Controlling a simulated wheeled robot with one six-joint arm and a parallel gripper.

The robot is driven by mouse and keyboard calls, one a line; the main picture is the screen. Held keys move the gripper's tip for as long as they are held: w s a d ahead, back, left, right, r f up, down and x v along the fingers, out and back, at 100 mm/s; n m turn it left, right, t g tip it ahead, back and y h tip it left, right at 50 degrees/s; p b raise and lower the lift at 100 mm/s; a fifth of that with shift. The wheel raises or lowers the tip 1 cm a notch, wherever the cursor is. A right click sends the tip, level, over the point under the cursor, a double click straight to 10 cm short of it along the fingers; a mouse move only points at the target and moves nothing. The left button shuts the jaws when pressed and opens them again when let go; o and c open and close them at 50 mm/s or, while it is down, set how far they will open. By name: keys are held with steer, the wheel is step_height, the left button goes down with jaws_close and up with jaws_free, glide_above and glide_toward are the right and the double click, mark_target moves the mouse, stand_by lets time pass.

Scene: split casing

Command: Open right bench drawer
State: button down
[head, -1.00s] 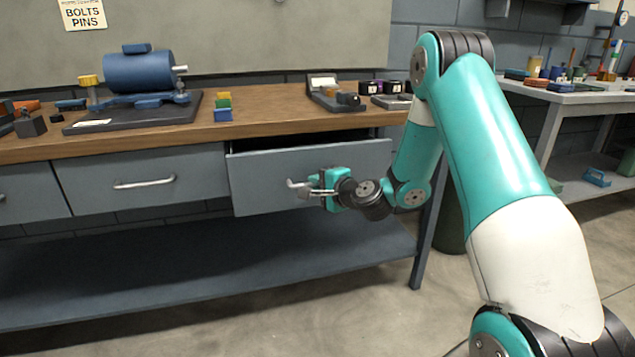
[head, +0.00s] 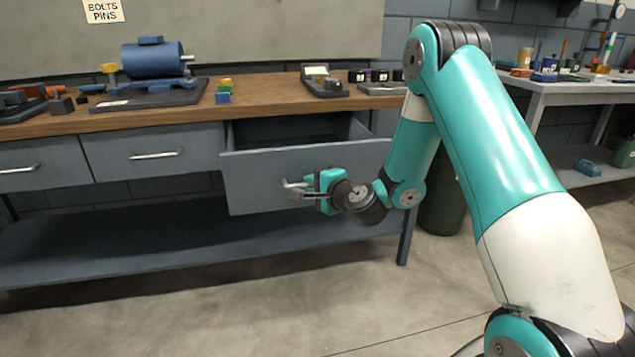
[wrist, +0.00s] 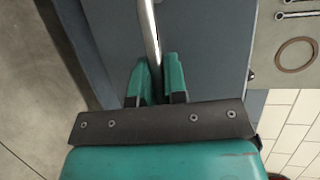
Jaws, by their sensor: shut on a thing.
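The right bench drawer (head: 258,180) is pulled part of the way out of the workbench (head: 130,122) in the head view. Its dark inside shows behind the front panel, and I see nothing in the visible part. My gripper (head: 300,188) is at the drawer's front, shut on its metal handle (head: 288,184). In the wrist view, the handle bar (wrist: 149,30) runs down between the two teal fingers (wrist: 158,82), with the grey drawer front (wrist: 205,45) behind it. Part of the handle is hidden by the fingers.
The middle drawer (head: 110,150) is shut. A blue motor (head: 152,60) on a dark base, small colored blocks (head: 223,92) and a gauge (head: 322,82) stand on the bench top. A lower shelf (head: 130,235) runs below. The floor in front (head: 250,300) is clear.

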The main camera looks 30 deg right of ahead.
steer(key=shift+s, duration=0.45)
steer(key=c, duration=1.5)
jaws_free()
steer(key=shift+o, duration=0.2)
